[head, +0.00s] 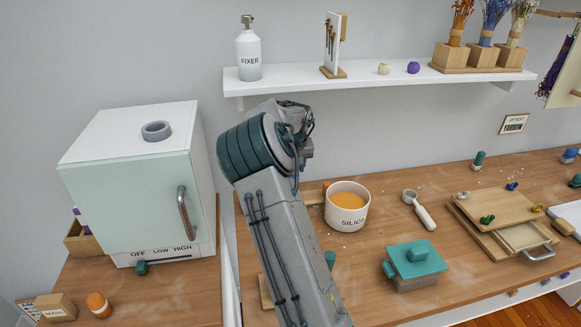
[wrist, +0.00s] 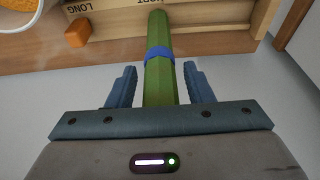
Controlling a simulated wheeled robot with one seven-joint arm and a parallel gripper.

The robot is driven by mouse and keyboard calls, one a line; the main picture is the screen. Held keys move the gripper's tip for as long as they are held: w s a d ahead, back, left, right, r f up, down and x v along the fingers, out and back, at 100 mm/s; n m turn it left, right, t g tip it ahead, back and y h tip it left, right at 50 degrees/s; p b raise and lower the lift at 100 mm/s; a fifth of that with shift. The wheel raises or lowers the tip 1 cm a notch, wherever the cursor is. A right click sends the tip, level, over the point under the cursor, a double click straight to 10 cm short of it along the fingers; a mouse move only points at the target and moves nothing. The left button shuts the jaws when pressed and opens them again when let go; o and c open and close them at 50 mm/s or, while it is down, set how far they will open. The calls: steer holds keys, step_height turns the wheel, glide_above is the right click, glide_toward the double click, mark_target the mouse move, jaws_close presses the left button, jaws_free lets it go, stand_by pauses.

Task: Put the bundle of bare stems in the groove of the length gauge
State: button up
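The bundle of bare stems (wrist: 158,80) is green with a blue band and lies between the two blue fingers of my gripper (wrist: 160,85) in the wrist view. Its far end overlaps the wooden length gauge (wrist: 210,18) in that view. The gauge carries upside-down lettering, with "LONG" readable. The bundle's near part is hidden behind the palm. It appears held in the air, though the contact with the fingers is not clear. I cannot tell whether it touches the gauge. In the head view my arm hides the gripper and the bundle.
The white SILICA pot (head: 347,208) stands right of my arm, close to the gauge. An orange block (wrist: 78,33) sits by the gauge. A scoop (head: 420,210), a teal-topped block (head: 415,262) and wooden trays (head: 500,205) are farther right. A shelf (head: 370,82) overhangs the bench's back; a cabinet (head: 130,190) stands left.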

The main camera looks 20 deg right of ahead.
steer(key=s+a+r+b, duration=0.1)
steer(key=s+a, duration=0.5)
steer(key=s, duration=0.7)
steer(key=s+a+r+n+b, duration=0.1)
steer(key=s+a+r, duration=0.2)
steer(key=s, duration=0.9)
steer(key=s+a+r+n+b, duration=0.1)
steer(key=s+a+r, duration=0.1)
steer(key=s+a, duration=0.7)
steer(key=s, duration=0.4)
steer(key=shift+s+y, duration=0.3)
